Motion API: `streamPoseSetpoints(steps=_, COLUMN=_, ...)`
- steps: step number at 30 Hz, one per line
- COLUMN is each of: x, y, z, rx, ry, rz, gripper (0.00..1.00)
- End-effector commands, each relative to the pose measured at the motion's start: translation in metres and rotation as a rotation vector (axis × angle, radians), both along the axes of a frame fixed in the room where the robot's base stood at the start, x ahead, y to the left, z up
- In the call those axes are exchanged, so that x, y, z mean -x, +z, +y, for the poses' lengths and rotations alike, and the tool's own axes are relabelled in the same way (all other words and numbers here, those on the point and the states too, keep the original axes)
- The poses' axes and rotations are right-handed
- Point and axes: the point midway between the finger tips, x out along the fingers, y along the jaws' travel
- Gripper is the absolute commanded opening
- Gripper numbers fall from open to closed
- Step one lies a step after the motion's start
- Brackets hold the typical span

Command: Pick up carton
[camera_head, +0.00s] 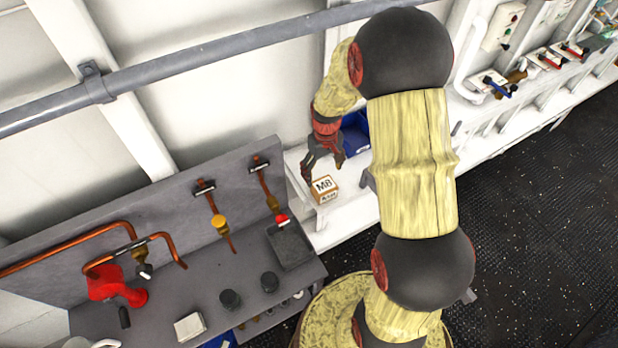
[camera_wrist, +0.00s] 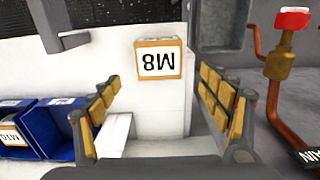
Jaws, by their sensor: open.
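The carton (camera_head: 323,188) is a small brown box with a white label reading M8. It sits on a white ledge (camera_head: 322,233) just right of the grey workbench. In the wrist view the carton (camera_wrist: 158,58) shows upside down, ahead of the fingers and between their lines. My gripper (camera_head: 325,170) is open and empty, above and slightly behind the carton in the head view. Its two fingers with yellow pads frame the gap in the wrist view (camera_wrist: 165,105). The fingers do not appear to touch the carton.
Blue bins (camera_wrist: 50,128) stand on the ledge beside the carton, one holding a labelled box. The grey workbench (camera_head: 190,265) carries copper pipes, a red tool (camera_head: 115,288) and a dark tray (camera_head: 290,245). A pipe with a red cap (camera_wrist: 292,18) stands close to my gripper's right finger.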

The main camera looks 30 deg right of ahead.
Motion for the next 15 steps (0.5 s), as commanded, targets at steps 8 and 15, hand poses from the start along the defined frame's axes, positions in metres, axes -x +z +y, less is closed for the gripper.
streamPoseSetpoints(steps=8, x=-0.001, y=-0.020, z=0.000, rx=0.001, ry=0.025, rz=-0.003, gripper=0.78)
streamPoseSetpoints(steps=15, x=0.002, y=-0.046, z=0.000, rx=0.000, ry=0.024, rz=0.000, gripper=0.78)
